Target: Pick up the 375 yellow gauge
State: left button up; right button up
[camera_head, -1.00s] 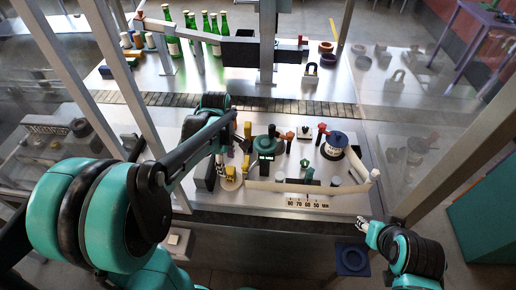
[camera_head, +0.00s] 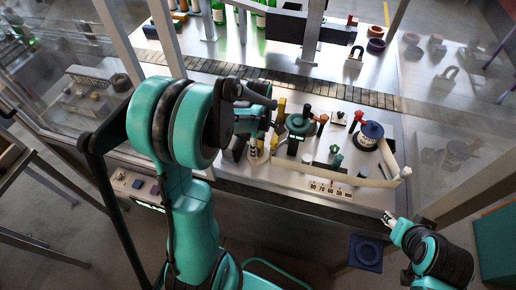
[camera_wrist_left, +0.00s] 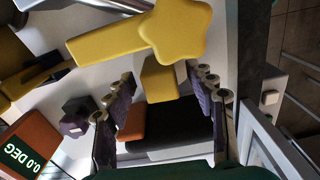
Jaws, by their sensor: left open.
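In the left wrist view, a yellow star-shaped knob (camera_wrist_left: 178,30) on a yellow bar lies beyond my fingertips. A smaller yellow block (camera_wrist_left: 159,80) shows between the fingers of my left gripper (camera_wrist_left: 160,95), in front of a black block (camera_wrist_left: 170,132). No 375 mark is readable, so I cannot tell which yellow piece is the gauge. In the head view, yellow pieces (camera_head: 281,107) stand beside my left gripper (camera_head: 257,152), which is open and partly hidden by its arm. My right gripper (camera_head: 388,219) is off the front right of the table; its jaw gap is unclear.
A green device (camera_head: 298,124) with a display, a dark blue-topped round piece (camera_head: 371,131) and a cream bar (camera_head: 350,178) crowd the worktop. Metal posts and glass panels bound the station.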

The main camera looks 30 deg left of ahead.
pick_arm(q)
grip_shut()
